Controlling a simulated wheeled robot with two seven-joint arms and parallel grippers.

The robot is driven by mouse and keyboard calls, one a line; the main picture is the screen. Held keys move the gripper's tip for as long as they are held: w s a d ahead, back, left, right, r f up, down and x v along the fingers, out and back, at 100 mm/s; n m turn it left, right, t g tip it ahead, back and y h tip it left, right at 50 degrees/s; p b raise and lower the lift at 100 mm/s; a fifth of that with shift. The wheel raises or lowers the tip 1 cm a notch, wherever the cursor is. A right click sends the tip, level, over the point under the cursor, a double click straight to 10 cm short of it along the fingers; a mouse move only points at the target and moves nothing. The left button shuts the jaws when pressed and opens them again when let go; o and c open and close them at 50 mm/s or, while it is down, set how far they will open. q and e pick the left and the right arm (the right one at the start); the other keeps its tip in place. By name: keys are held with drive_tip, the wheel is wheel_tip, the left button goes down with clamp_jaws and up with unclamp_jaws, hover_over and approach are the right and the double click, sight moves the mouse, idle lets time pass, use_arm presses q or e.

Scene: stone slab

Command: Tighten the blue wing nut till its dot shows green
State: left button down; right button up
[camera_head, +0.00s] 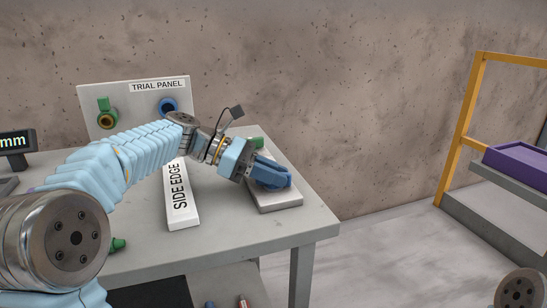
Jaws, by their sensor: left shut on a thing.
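My left gripper (280,176) reaches over a pale plate (290,198) near the right edge of the table. Its blue fingers are shut on the blue wing nut at the plate. The fingers and the nut are close in colour, so I cannot separate their outlines clearly. The nut's dot does not show. A green part (257,142) sits at the far end of the same plate, just behind the gripper. My right gripper is out of view.
The trial panel (136,88) stands at the table's back, with a green-handled fitting (107,117) and a blue ring (168,105). The white side edge strip (185,217) lies left of the plate. A display (14,141) is far left. A yellow-framed rack (459,135) with a purple tray (520,160) stands right.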

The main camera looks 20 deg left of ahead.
use_arm(q)
drive_tip(key=shift+m+g, duration=0.7)
drive_tip(key=shift+g, duration=0.1)
drive_tip(key=shift+m+g, duration=0.9)
drive_tip(key=shift+g, duration=0.1)
drive_tip(key=c, duration=1.1)
unclamp_jaws()
drive_tip(key=shift+a+g, duration=0.1)
drive_tip(key=shift+g, duration=0.2)
drive_tip(key=v, duration=0.6)
drive_tip(key=shift+a, duration=0.15)
drive_tip(key=shift+w+a+r, duration=0.1)
drive_tip(key=shift+a+r, duration=0.15)
drive_tip(key=shift+a, duration=0.25)
